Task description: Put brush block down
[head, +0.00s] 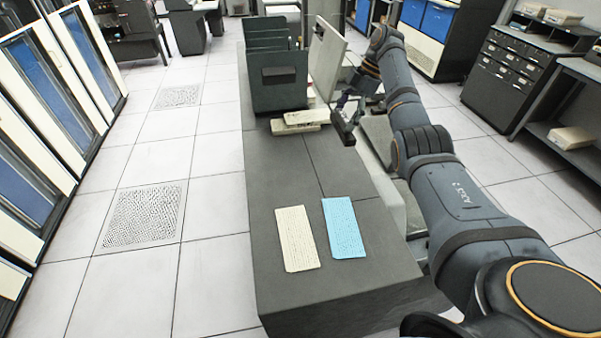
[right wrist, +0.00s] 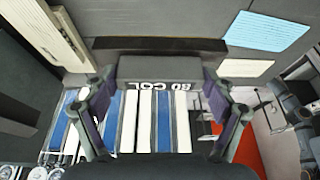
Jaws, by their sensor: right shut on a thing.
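The brush block (head: 342,129) is a small dark grey block, held between the fingers of my right gripper (head: 348,108) near the right edge of the dark grey counter (head: 285,180). In the right wrist view the block (right wrist: 160,70) sits between both fingertips of the gripper (right wrist: 160,88), with pale lettering on its lower edge. A dark strip lies just beyond it. I cannot tell whether the block touches the counter. My left gripper is not in view.
A cream card (head: 297,239) and a blue card (head: 344,228) lie flat at the counter's near end. A pale stack (head: 300,120) lies before a dark rack (head: 278,82) at the far end. The counter between stack and cards is clear.

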